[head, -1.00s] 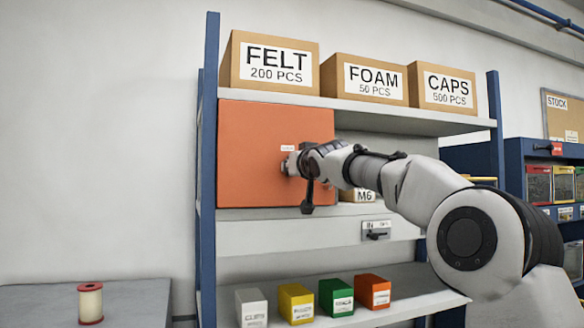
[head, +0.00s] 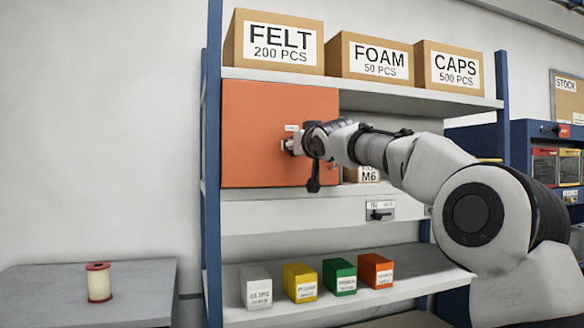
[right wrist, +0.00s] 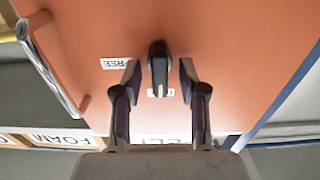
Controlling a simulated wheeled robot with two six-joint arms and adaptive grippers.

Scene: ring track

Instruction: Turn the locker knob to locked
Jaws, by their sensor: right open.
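The orange locker door (head: 255,135) is closed-looking and upright on the shelf rack in the head view; it also fills much of the right wrist view (right wrist: 235,60). The dark locker knob (right wrist: 158,68) sits between my right gripper's open fingers (right wrist: 158,78), with a visible gap on both sides. The knob points roughly up and down in that picture. A FREE label (right wrist: 115,63) appears upside down left of it, and a second label behind the fingers is unreadable. In the head view my right gripper (head: 293,144) is at the door and hides the knob. My left gripper is not in view.
A pale bar (right wrist: 52,70) lies along the door's edge. Cartons stand above, including FELT (head: 280,45). A small lever switch (head: 380,210) is mounted below the door. Coloured bins (head: 300,282) stand on the lower shelf. A spool (head: 99,282) stands on the left table.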

